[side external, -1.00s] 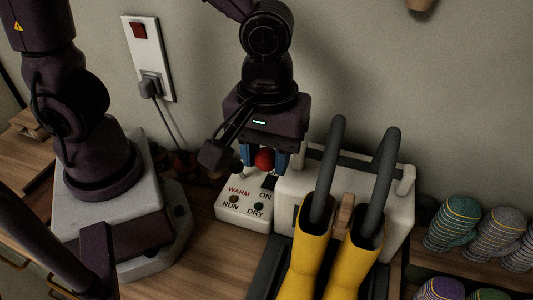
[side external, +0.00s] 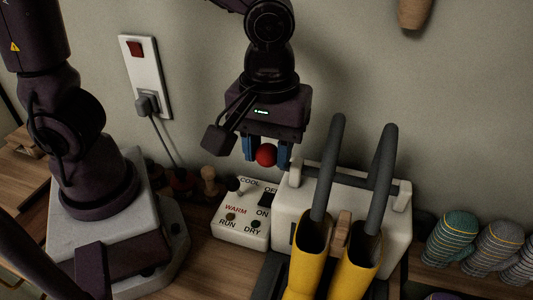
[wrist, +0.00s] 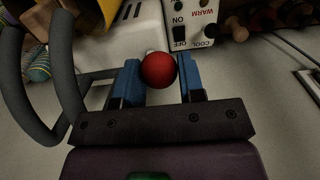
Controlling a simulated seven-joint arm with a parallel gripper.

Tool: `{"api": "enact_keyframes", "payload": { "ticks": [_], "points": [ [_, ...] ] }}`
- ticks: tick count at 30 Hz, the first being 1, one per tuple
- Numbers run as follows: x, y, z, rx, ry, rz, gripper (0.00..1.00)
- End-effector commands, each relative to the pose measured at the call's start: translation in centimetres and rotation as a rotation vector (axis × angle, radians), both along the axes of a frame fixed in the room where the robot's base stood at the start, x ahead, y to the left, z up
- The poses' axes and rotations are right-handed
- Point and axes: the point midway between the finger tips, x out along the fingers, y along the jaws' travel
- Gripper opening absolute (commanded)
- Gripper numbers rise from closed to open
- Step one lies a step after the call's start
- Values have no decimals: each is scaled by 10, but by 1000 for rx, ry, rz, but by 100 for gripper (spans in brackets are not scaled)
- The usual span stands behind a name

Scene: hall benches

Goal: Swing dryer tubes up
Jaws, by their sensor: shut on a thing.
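The boot dryer (side external: 285,208) is a white box with a bar (side external: 350,173) across its top. Two curved grey tubes, left (side external: 326,180) and right (side external: 382,180), stand with their lower ends inside the yellow boots (side external: 322,265). In the wrist view, the tubes (wrist: 67,75) curve at the left. My gripper (side external: 266,160) is shut on a red ball (side external: 265,154), left of the bar's left end. The ball also sits between the blue fingers in the wrist view (wrist: 158,70). What the ball joins is mostly hidden.
A plug and cord (side external: 150,104) hang on the wall at left. Striped rolled items (side external: 452,240) stand at right. A wooden peg (side external: 344,224) sits between the boots.

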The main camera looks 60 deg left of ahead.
Motion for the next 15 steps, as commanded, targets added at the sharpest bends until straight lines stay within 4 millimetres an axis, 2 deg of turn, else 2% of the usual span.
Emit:
{"api": "enact_keyframes", "payload": {
  "ticks": [15],
  "points": [
    [5,5,6,-1,-4,1,29]
  ]
}}
